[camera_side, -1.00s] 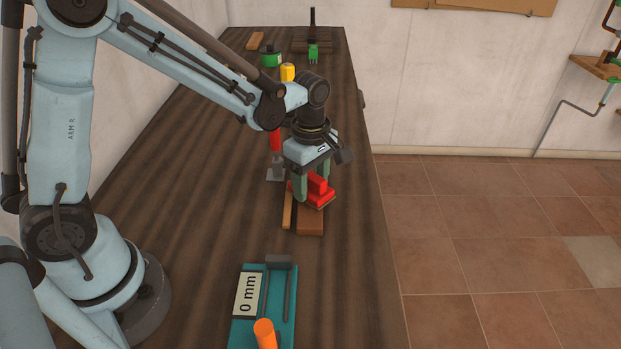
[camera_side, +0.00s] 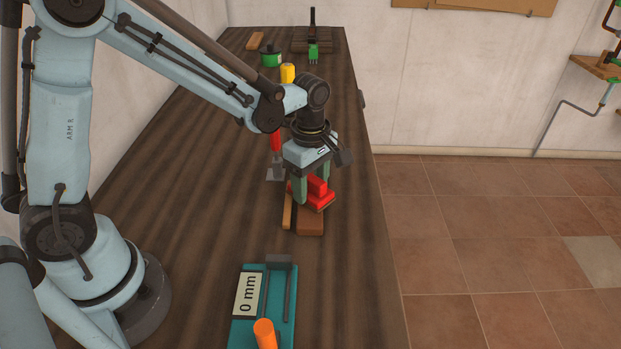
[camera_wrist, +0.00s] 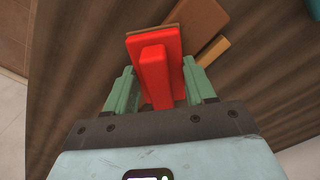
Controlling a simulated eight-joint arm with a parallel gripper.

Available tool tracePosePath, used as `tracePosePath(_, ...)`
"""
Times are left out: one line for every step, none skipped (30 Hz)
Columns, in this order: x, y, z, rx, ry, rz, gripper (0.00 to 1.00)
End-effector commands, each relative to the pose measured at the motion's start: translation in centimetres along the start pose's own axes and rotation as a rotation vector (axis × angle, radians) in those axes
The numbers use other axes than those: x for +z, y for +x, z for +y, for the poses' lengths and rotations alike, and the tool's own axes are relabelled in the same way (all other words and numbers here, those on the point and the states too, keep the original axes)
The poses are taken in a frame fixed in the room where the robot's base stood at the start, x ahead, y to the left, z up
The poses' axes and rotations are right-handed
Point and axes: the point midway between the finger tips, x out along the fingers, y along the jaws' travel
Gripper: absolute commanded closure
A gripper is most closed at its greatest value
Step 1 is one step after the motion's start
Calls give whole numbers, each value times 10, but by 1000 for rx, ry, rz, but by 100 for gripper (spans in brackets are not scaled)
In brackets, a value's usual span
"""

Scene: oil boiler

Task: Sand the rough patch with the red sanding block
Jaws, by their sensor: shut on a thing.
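The red sanding block (camera_side: 319,199) is in my gripper (camera_side: 313,180), whose green fingers stand on either side of its raised red grip. In the wrist view the block (camera_wrist: 171,45) sits between the two fingers of my gripper (camera_wrist: 160,88). The block is over a brown wooden board (camera_side: 310,224), which also shows past the block in the wrist view (camera_wrist: 203,20). I cannot tell whether the block touches the board. No rough patch can be made out; the block and gripper cover part of the board.
A tan wooden strip (camera_side: 287,211) lies along the board's left side. A teal gauge reading 0 mm (camera_side: 247,296) and an orange handle (camera_side: 265,333) are in front. A red-handled tool (camera_side: 276,172), yellow-topped item (camera_side: 288,72) and green pot (camera_side: 270,58) are behind. Bench is clear to the right.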

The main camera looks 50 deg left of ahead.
Motion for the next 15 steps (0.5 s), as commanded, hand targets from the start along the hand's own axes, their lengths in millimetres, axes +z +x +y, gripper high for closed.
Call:
tracePosePath(-2,0,2,0,-1,0,74)
tracePosePath(-2,0,3,0,-1,0,74)
tracePosePath(-4,0,5,0,-1,0,74)
tracePosePath(-5,1,7,0,-1,0,74)
tracePosePath(-7,1,8,0,-1,0,74)
tracePosePath(-9,1,10,1,-2,1,74)
tracePosePath(-10,1,12,1,-2,1,74)
tracePosePath(-12,1,13,2,-3,1,74)
tracePosePath(-13,2,15,2,-3,2,74)
tracePosePath(-14,2,16,2,-3,2,74)
tracePosePath(-15,2,17,3,-2,2,74)
tracePosePath(-16,2,18,4,-2,3,74)
tracePosePath(-16,2,18,4,-2,4,74)
tracePosePath(-16,2,18,5,-2,4,74)
tracePosePath(-16,2,18,6,-2,5,74)
